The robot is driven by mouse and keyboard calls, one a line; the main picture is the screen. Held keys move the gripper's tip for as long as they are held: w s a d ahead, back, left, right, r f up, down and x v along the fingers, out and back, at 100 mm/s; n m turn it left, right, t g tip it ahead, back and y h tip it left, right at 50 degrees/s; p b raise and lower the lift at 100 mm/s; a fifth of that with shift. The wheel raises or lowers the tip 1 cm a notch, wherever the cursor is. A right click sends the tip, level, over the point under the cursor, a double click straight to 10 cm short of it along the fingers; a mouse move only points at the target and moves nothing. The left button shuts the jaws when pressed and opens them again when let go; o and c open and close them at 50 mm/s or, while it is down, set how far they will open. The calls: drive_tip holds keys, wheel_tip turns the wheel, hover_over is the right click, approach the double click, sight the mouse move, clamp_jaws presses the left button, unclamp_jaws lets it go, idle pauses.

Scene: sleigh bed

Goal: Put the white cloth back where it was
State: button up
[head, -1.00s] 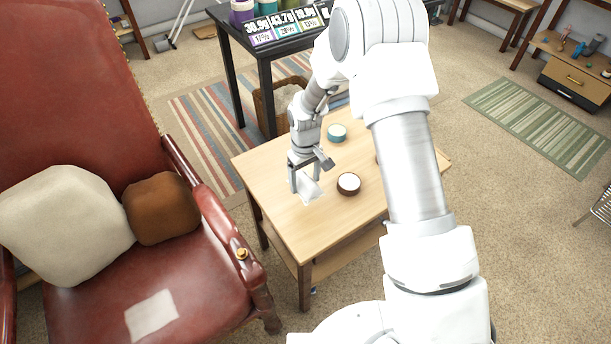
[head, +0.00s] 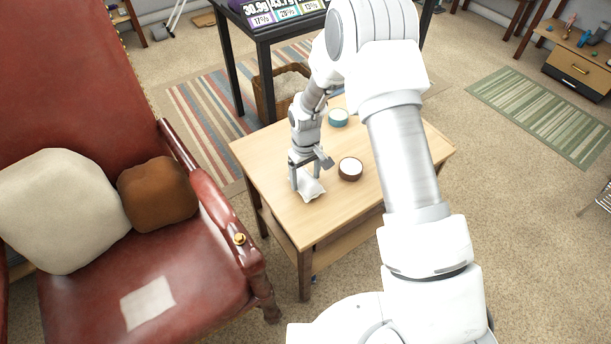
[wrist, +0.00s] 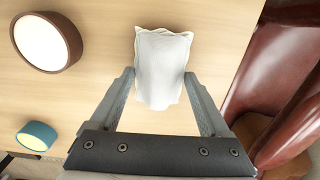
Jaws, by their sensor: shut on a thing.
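A white cloth (head: 312,189) is on the light wooden table (head: 285,222), near its left edge. It looks bunched up in the head view. My gripper (head: 307,183) points down at the table with its fingers on either side of this cloth. In the wrist view my gripper (wrist: 158,76) has the cloth (wrist: 162,55) between its fingertips, shut on it. I cannot tell whether the cloth is clear of the tabletop. A second flat white square (head: 148,303) lies on the seat of the red leather chair (head: 205,275).
A dark brown round jar with a white top (head: 350,168) stands close right of the cloth. A teal one (head: 338,117) stands farther back. The chair's armrest (head: 215,205) rises left of the table. Cream (head: 60,210) and brown (head: 157,195) cushions fill the chair's back.

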drive_tip(key=shift+f+b, duration=0.5)
drive_tip(key=shift+f, duration=0.1)
drive_tip(key=o, duration=1)
drive_tip(key=s+d+r+m+t+p, duration=0.1)
drive_tip(key=d+r+p, duration=0.1)
drive_tip(key=r, duration=1.2)
drive_tip(key=s+d+r+p, duration=0.1)
drive_tip(key=d+r+p, duration=0.15)
drive_tip(key=r, duration=1.15)
drive_tip(key=s+d+r+m+t+p, duration=0.2)
drive_tip(key=s+d+r+p, duration=0.15)
drive_tip(key=s+r, duration=0.55)
drive_tip(key=s+d+r+m+t+p, duration=0.1)
drive_tip(key=s+d+r, duration=0.1)
drive_tip(key=s+r, duration=0.2)
drive_tip(key=s+d+r+m+p, duration=0.1)
drive_tip(key=s+d+r, duration=0.1)
drive_tip(key=s+r, duration=0.2)
drive_tip(key=s+d+r+m+t+p, duration=0.1)
drive_tip(key=s+d+r, duration=0.1)
drive_tip(key=s+r, duration=0.2)
drive_tip(key=shift+s+d+m+t, duration=0.2)
drive_tip(key=shift+s+m+t, duration=0.15)
drive_tip(key=shift+s, duration=0.8)
